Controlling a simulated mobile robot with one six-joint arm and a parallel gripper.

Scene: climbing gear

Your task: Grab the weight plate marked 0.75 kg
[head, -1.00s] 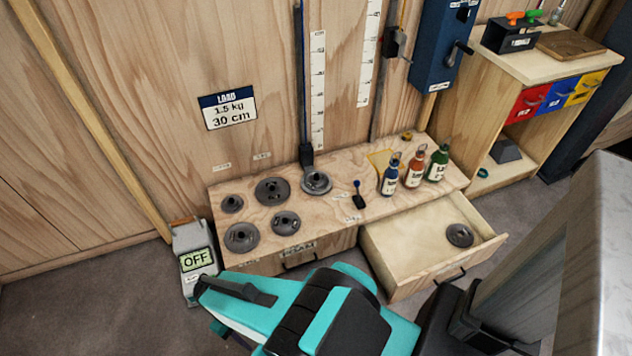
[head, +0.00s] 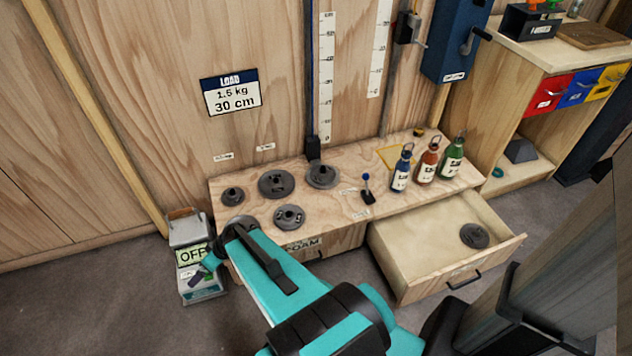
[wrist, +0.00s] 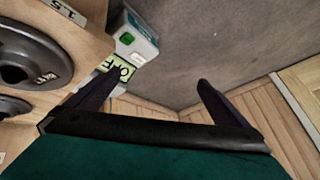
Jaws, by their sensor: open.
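Several dark grey weight plates lie on the wooden bench: a small one (head: 232,196), a larger one behind (head: 277,184), one at the front (head: 290,217) and one at the foot of the blue cord (head: 321,175). A front-left plate is mostly hidden by my arm. Another plate (head: 473,236) lies in the open drawer. I cannot read 0.75 kg on any plate. In the wrist view a large plate (wrist: 28,58) with a blurred label sits at the left, outside my jaws. My gripper (wrist: 160,82) is open and empty, beside the bench's left end.
A grey-green scale reading OFF (head: 190,254) stands on the floor left of the bench, partly behind my left finger in the wrist view. Bottles (head: 425,161) and a small lever (head: 367,188) stand on the bench. The open drawer (head: 400,290) juts forward. A sign (head: 231,94) reads 1.5 kg, 30 cm.

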